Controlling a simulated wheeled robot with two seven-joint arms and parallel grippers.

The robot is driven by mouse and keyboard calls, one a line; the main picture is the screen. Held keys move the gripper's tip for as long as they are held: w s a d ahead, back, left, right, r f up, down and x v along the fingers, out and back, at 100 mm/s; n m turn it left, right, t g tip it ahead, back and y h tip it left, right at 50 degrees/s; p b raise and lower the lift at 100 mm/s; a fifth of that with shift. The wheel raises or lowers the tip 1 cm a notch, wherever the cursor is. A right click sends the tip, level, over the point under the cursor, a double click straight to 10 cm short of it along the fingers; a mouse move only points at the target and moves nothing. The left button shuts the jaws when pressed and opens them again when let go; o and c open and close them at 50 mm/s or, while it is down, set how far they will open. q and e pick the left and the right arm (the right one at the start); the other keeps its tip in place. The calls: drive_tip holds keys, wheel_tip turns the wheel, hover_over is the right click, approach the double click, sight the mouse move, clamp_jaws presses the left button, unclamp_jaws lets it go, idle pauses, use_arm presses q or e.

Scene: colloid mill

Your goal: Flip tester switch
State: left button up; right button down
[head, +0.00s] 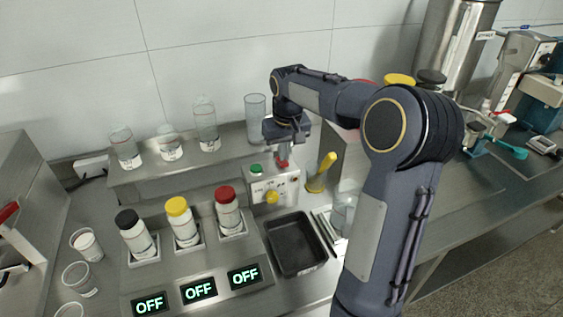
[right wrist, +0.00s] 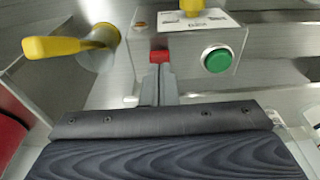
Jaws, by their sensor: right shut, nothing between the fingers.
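A small white control box (head: 268,189) stands in the middle of the head view, with a green button (head: 256,169), a yellow knob (head: 271,197) and a red switch part (head: 283,164). My right gripper (head: 284,154) is shut and empty, pointing down just above the red part. In the right wrist view, the shut fingertips (right wrist: 161,72) are right at the red part (right wrist: 160,57), beside the green button (right wrist: 217,60); whether they touch is unclear. Three displays, the left (head: 150,304), middle (head: 199,290) and right (head: 245,274), read OFF. My left gripper is out of view.
Black-, yellow- and red-capped bottles (head: 183,221) stand in holders left of the box. A dark tray (head: 296,245) lies in front of it. A yellow lever (head: 321,173) stands close on its right. Glass beakers (head: 206,125) line the shelf behind.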

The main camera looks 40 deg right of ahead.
sight(284, 163)
drive_tip(key=shift+f+b, duration=0.45)
drive_tip(key=shift+f, duration=0.3)
wheel_tip(284, 163, up, 7)
drive_tip(key=p, duration=0.6)
drive_tip(key=shift+r, duration=0.1)
idle(0.4)
idle(0.3)
drive_tip(key=s+a+r+n+t+y, duration=0.1)
drive_tip(key=s+a+r+t+y, duration=0.15)
drive_tip(key=s+a, duration=0.8)
drive_tip(key=s+a+f+y, duration=0.1)
drive_tip(key=s+a+f, duration=0.1)
drive_tip(key=s+a, duration=0.2)
drive_tip(key=s+a+f+n+t+y, duration=0.1)
drive_tip(key=s+a, duration=0.4)
drive_tip(key=s, duration=0.5)
drive_tip(key=shift+a+f, duration=0.2)
drive_tip(key=shift+f, duration=0.5)
